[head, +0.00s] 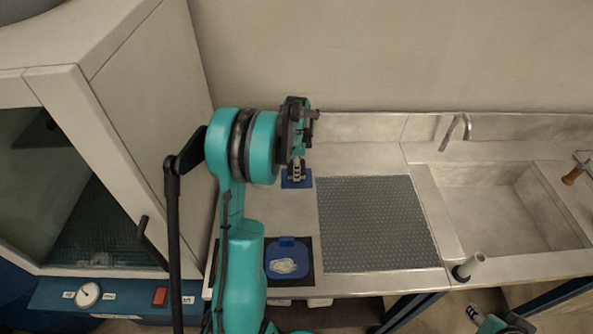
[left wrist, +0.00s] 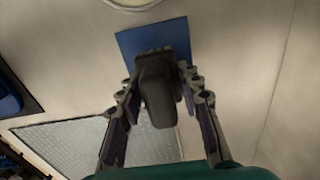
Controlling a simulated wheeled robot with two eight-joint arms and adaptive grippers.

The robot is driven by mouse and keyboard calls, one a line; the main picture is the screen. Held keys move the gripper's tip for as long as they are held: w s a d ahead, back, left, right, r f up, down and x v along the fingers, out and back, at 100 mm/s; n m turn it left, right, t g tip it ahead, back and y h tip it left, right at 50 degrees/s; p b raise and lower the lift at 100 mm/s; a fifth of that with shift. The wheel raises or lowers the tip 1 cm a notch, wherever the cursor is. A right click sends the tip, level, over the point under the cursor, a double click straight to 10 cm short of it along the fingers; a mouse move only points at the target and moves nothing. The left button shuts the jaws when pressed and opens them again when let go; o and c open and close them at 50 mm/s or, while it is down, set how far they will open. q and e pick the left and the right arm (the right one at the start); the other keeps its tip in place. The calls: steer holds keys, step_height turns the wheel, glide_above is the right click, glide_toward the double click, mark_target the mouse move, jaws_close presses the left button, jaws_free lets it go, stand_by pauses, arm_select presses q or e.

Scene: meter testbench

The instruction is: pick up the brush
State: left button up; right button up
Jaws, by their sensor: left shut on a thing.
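The brush (left wrist: 158,90) shows in the left wrist view as a dark, blocky piece between the fingers, in front of a small blue pad (left wrist: 150,38). My left gripper (left wrist: 160,84) is shut on it. I cannot tell whether the brush still touches the pad. In the head view my left gripper (head: 297,171) points down over the same blue pad (head: 307,178), and the brush cannot be made out there.
A grey textured mat (head: 380,225) lies right of the pad. Beyond it are a sink (head: 510,212) and a faucet (head: 456,130). A blue tray (head: 273,248) holds a whitish thing nearer the front. A large cabinet (head: 150,110) stands left.

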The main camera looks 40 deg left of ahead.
arm_select(q)
steer(key=r, duration=0.1)
steer(key=r+p, duration=0.1)
steer(key=r, duration=0.1)
steer(key=shift+d+r, duration=0.15)
steer(key=shift+d, duration=0.25)
steer(key=w+d+r+p, duration=0.2)
steer(key=d+r, duration=0.4)
steer(key=d, duration=0.4)
steer(key=shift+d, duration=0.35)
steer(key=shift+w+r, duration=0.1)
steer(key=shift+o, duration=1.3)
steer(key=shift+a, duration=0.1)
steer(key=shift+c, duration=0.5)
